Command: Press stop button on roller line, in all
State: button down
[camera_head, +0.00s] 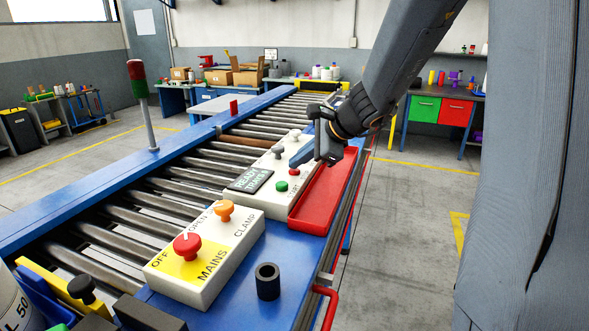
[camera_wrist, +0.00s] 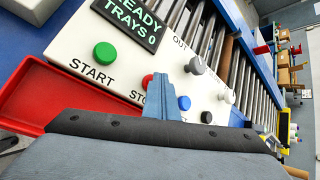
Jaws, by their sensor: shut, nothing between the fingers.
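A white control panel (camera_head: 257,180) on the roller line has a green START button (camera_head: 281,186) and a small red button (camera_head: 294,172). In the wrist view the START button (camera_wrist: 105,55) is clear, and the red button (camera_wrist: 147,81), beside the partly hidden lettering "STO", is partly covered by my fingers. My gripper (camera_wrist: 161,82) is shut and empty, its blue fingers pointing over the panel just right of the red button. In the head view my gripper (camera_head: 298,160) is close above the panel near that button. I cannot tell whether it touches.
A red tray (camera_head: 318,205) lies alongside. Open floor lies right.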

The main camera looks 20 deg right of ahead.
aim_at(299, 172)
jog(key=shift+r+p, duration=0.75)
jog(key=shift+r, duration=0.15)
jog(key=shift+r, duration=0.1)
notch_tip(299, 172, up, 5)
jog(key=p, duration=0.4)
dwell(0.5)
